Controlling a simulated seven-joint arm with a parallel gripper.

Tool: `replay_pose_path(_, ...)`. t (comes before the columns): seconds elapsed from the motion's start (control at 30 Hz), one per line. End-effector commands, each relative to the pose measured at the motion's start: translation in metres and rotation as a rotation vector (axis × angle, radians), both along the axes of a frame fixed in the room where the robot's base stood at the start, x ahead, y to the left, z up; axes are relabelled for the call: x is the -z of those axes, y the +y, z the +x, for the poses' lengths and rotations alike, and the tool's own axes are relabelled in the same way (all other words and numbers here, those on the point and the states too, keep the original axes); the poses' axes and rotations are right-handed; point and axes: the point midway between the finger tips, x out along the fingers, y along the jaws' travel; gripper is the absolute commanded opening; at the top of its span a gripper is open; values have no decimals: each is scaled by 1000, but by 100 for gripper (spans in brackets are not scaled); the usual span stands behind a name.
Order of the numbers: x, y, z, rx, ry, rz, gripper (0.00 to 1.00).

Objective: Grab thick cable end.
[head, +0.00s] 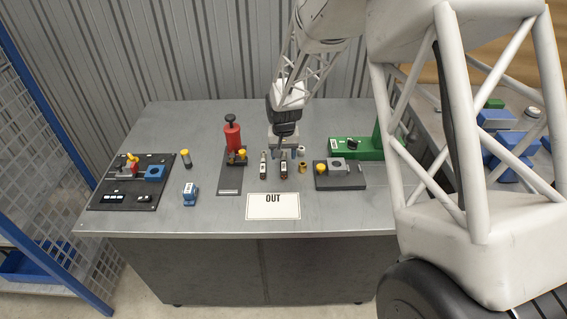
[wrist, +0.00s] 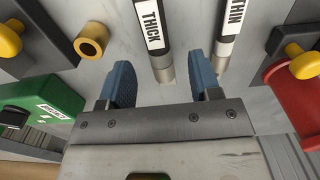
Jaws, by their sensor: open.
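The thick cable end (wrist: 150,28) is a dark rod with a white THICK label and a metal tip in the wrist view. It lies in front of my gripper (wrist: 162,76), whose two blue fingers are apart and empty. In that picture its metal tip shows between the fingertips; I cannot tell the height gap. In the head view the thick cable end (head: 284,168) lies just on the near side of my gripper (head: 285,153). A similar labelled rod (wrist: 229,30) lies to its right in the wrist view, its label partly cut off.
A brass ring (wrist: 92,40) and a green fixture (wrist: 45,102) are left in the wrist view. A red cylinder device (head: 232,138) stands left of my gripper in the head view. A white OUT card (head: 273,210) lies at the front.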

Motion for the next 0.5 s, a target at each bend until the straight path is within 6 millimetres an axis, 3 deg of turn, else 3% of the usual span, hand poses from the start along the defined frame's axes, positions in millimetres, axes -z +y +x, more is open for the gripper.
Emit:
replay_pose_path(0.2, 24, 0, -1, 0, 2, 0, 58)
replay_pose_path(0.5, 30, 0, -1, 0, 1, 0, 58)
